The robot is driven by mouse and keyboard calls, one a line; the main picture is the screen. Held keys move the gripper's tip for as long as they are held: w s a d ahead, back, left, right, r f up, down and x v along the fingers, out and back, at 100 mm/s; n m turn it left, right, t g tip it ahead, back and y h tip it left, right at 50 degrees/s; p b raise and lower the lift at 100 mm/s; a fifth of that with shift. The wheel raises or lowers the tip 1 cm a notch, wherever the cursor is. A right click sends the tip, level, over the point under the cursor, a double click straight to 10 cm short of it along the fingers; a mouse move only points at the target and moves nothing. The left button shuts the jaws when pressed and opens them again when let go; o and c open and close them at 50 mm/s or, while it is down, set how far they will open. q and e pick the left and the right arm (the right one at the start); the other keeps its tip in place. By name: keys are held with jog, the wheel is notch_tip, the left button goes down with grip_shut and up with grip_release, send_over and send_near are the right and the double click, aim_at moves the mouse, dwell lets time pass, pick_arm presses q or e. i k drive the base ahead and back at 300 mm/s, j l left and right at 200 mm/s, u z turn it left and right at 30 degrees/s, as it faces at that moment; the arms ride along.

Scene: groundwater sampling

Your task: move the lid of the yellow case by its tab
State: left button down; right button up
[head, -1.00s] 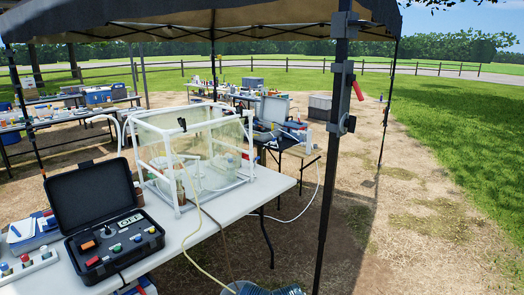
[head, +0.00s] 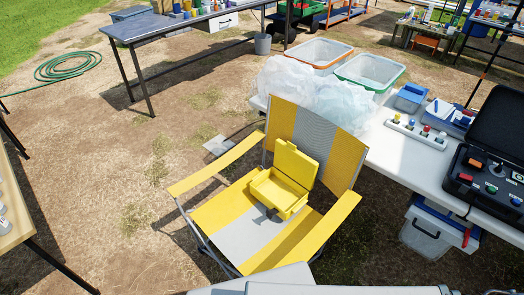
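The yellow case (head: 278,190) sits on the seat of a yellow and grey striped folding chair (head: 205,212). Its lid (head: 296,163) stands raised at the back right side, so the case is open. A small dark piece (head: 271,212) shows at the front of the case; I cannot tell whether it is the tab or a latch. Neither of my grippers is in view.
A white table (head: 405,150) right of the chair holds clear bins (head: 371,70), plastic bags (head: 318,88), a blue box (head: 411,97) and a black instrument case (head: 487,181). A cooler (head: 427,232) stands under it. A wooden table edge (head: 12,225) is at left. Open dirt lies left of the chair.

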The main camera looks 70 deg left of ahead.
aim_at(297, 165)
jog(key=u, duration=2.2)
